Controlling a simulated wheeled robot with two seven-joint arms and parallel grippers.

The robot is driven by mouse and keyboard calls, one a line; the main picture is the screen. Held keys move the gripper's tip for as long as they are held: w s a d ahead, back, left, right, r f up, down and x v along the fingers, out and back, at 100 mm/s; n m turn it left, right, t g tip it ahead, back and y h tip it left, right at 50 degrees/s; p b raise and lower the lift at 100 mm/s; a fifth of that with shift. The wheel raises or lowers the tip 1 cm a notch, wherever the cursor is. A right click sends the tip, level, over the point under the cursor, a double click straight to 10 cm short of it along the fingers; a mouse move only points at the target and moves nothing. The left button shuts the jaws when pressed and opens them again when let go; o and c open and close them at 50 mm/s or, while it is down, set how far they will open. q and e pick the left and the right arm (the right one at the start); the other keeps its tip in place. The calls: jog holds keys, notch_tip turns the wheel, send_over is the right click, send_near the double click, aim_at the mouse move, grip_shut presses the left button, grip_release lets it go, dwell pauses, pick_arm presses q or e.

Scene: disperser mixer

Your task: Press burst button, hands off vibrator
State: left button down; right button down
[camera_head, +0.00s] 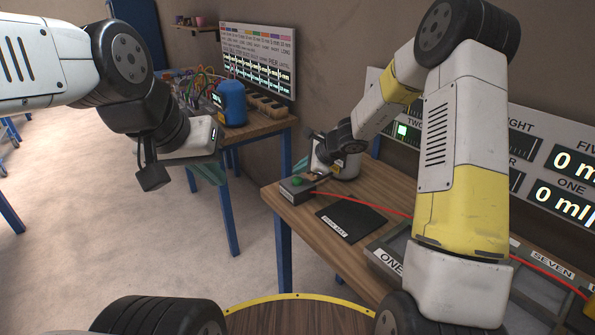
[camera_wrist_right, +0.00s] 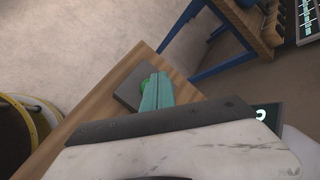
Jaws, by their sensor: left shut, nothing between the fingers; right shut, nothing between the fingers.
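A grey box (camera_head: 290,194) with a green button (camera_head: 297,182) sits at the near left corner of the wooden table. My right gripper (camera_head: 315,178) is shut with its fingers at the button. In the right wrist view, the shut teal fingers (camera_wrist_right: 157,92) partly cover the green button (camera_wrist_right: 146,85) on the grey box (camera_wrist_right: 127,93); whether they touch it I cannot tell. My left gripper (camera_head: 214,174) is shut and empty, in the air left of the table. I cannot clearly identify a vibrator. A black pad (camera_head: 351,219) with an unreadable label lies near the box.
A red cable (camera_head: 372,205) runs right from the box. A grey tray (camera_head: 385,257) with labelled compartments lies on the right. A second table with blue legs (camera_head: 232,215) stands behind, bearing a blue device (camera_head: 232,103) and wires. Display boards hang on the wall.

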aim_at(300, 179)
dwell(0.6)
jog(key=shift+f, duration=0.4)
jog(key=shift+f, duration=0.6)
dwell(0.5)
jog(key=shift+r, duration=1)
jog(key=shift+r, duration=0.15)
jog(key=shift+r, duration=2.4)
